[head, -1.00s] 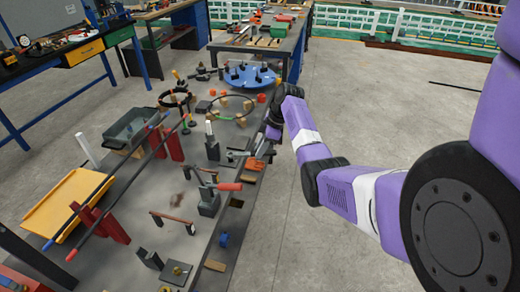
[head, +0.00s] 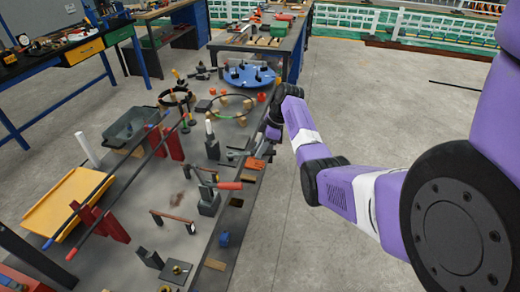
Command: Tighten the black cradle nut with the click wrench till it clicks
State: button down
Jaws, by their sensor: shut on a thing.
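My gripper (head: 262,143) is at the end of my purple arm, low over the right edge of the long grey table. It is small in the head view and partly hidden by my own wrist. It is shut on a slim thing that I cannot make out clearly. An orange block (head: 255,164) lies on the table just below it in the picture. I cannot pick out the black cradle nut or tell the click wrench for certain among the small parts there.
A blue round plate (head: 250,75) stands beyond my gripper. Rods (head: 125,177) on red stands, a yellow tray (head: 72,199) and a grey bin (head: 133,125) fill the left side. A red-handled clamp (head: 209,197) stands nearer. Floor to the right is clear.

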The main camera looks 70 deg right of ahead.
jog(key=shift+f+b, duration=0.6)
jog(key=shift+f, duration=0.3)
jog(key=shift+s+a+m+h+p, duration=0.15)
jog(key=shift+a+m+p, duration=0.4)
jog(key=shift+p, duration=0.6)
jog(key=shift+s+a+m+h+p, duration=0.1)
jog(key=shift+a+m+h+p, duration=0.15)
jog(key=shift+a+m+p, duration=0.65)
jog(key=shift+s+a+m+h+p, duration=0.1)
jog(key=shift+a+m+h+p, duration=0.15)
jog(key=shift+p, duration=1.2)
jog(key=shift+w+a+r+m+h+p, duration=0.1)
jog(key=shift+a+m+h+p, duration=0.35)
jog(key=shift+a+m+p, duration=0.95)
jog(key=shift+a+m+p, duration=0.2)
jog(key=shift+m+p, duration=0.1)
jog(key=shift+p, duration=0.4)
jog(key=shift+d, duration=0.1)
jog(key=shift+d, duration=0.1)
jog(key=shift+r, duration=0.1)
